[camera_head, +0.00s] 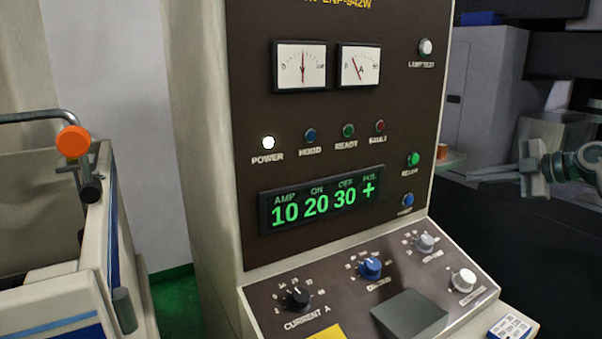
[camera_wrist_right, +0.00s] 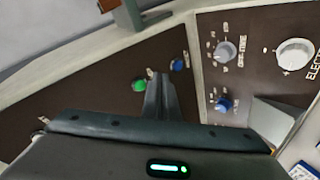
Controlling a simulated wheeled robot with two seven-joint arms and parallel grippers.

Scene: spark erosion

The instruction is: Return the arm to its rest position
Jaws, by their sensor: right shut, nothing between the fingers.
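My right gripper (camera_head: 530,174) is at the right edge of the head view, to the right of the machine's control panel (camera_head: 405,110) and apart from it. Its fingers are shut with nothing between them. In the right wrist view the closed fingers (camera_wrist_right: 160,97) point towards the panel, near a green button (camera_wrist_right: 138,86) and a blue button (camera_wrist_right: 177,66); the gap to the panel is hard to judge. Most of the right arm is out of the head view. My left gripper is in neither view.
The green display (camera_head: 318,204) reads 10, 20, 30 and +. The POWER lamp (camera_head: 268,143) is lit white. Knobs (camera_head: 370,267) stand on the sloped lower panel with a grey block (camera_head: 409,315) and a yellow note (camera_head: 325,332). An orange-knobbed handle (camera_head: 73,141) is at the left.

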